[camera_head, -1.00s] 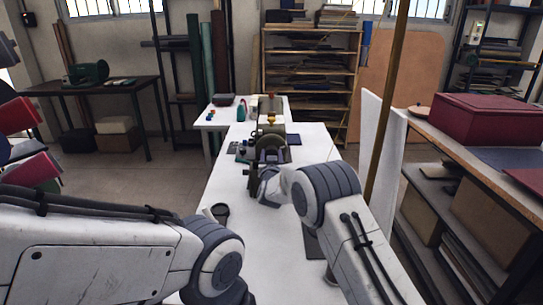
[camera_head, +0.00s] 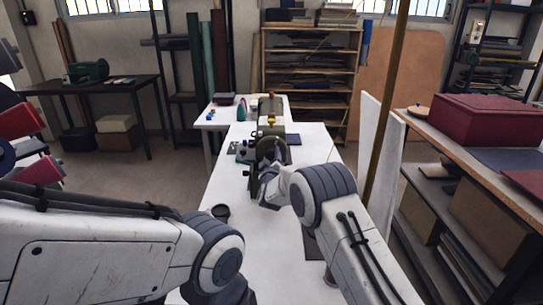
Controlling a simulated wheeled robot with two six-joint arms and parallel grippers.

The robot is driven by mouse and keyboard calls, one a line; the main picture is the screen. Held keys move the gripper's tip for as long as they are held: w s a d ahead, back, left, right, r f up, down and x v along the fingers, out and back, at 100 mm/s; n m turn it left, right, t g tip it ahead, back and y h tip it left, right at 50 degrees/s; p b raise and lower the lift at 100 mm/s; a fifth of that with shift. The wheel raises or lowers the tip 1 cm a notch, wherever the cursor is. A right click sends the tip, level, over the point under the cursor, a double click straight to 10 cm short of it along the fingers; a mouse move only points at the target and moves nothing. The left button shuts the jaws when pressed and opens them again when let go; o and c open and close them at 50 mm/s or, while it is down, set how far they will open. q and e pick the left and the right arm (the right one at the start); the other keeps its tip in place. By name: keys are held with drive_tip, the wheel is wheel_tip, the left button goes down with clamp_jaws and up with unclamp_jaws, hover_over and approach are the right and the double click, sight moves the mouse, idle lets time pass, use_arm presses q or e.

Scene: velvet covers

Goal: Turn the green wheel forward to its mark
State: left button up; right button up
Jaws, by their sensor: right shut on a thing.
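The green wheel (camera_head: 284,150) is a dark olive ring on the right side of a small dark machine (camera_head: 262,132) on the white table (camera_head: 225,187). My right gripper (camera_head: 268,166) is at the near side of the wheel, shut on it, as far as I can tell; the wrist hides the fingertips and part of the wheel. I cannot make out the mark.
A dark blue flat piece (camera_head: 293,139) lies right of the machine. A brass pole (camera_head: 386,110) and a shelf with a red box (camera_head: 492,121) stand at the right. The table's left middle is clear.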

drive_tip(key=n+p, duration=0.1)
drive_tip(key=n, duration=0.5)
drive_tip(key=shift+a+p, duration=0.1)
drive_tip(key=shift+p, duration=0.2)
drive_tip(key=n+p, duration=0.1)
drive_tip(key=n, duration=0.4)
drive_tip(key=shift+n, duration=0.3)
drive_tip(key=shift+f, duration=0.1)
drive_tip(key=o, duration=1.4)
drive_tip(key=s+b, duration=0.1)
drive_tip(key=s, duration=0.9)
drive_tip(key=shift+s, duration=0.25)
